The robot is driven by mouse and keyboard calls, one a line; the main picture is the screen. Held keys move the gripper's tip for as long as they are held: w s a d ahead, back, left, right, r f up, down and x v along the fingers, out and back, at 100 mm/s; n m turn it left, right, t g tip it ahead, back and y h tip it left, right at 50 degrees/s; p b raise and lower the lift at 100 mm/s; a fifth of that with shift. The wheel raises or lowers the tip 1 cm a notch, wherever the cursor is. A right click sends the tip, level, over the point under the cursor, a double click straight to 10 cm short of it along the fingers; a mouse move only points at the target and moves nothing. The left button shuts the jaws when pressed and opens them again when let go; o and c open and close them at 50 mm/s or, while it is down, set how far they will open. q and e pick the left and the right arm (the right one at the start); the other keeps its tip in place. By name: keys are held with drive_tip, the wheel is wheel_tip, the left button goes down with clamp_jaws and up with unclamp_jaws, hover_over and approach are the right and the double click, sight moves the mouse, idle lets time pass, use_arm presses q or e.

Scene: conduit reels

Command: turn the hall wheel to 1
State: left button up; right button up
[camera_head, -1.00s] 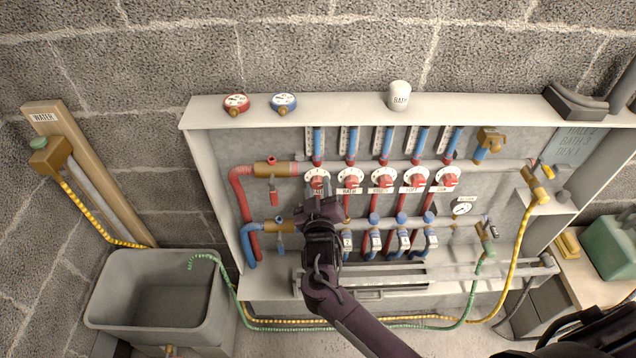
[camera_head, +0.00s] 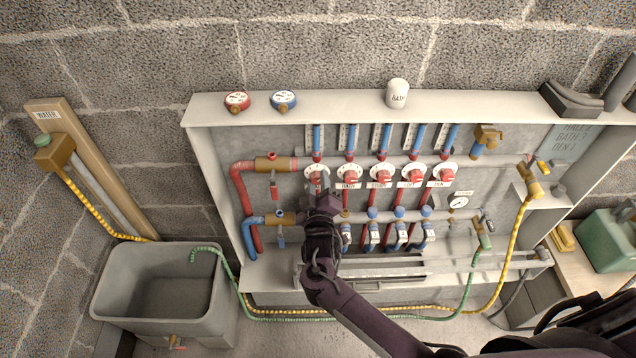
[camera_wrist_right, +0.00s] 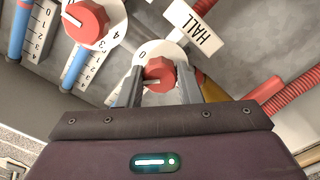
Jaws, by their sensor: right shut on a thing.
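The hall wheel (camera_head: 315,171) is the leftmost red knob on a white dial in the row on the panel. In the right wrist view, the hall wheel (camera_wrist_right: 159,74) sits between the two fingers of my right gripper (camera_wrist_right: 160,88), which is shut on it. Its white mark points left, and a 0 shows on the dial above that mark. The other dial numbers are hidden by the fingers. The HALL label (camera_wrist_right: 194,27) is beside the dial. In the head view my right gripper (camera_head: 319,187) covers the wheel's lower part. My left gripper is not in view.
The neighbouring wheel (camera_wrist_right: 86,22) is close by, and several more wheels continue rightward. Gauge tubes (camera_head: 350,138) stand above them. Red and blue pipes (camera_head: 240,190) run at the left. A grey sink (camera_head: 215,295) and yellow and green hoses lie below left.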

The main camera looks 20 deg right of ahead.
drive_tip(key=o, duration=1)
drive_tip(key=v, duration=0.7)
drive_tip(key=shift+s+a+b, duration=0.15)
drive_tip(key=shift+s+b, duration=0.2)
drive_tip(key=shift+s, duration=0.05)
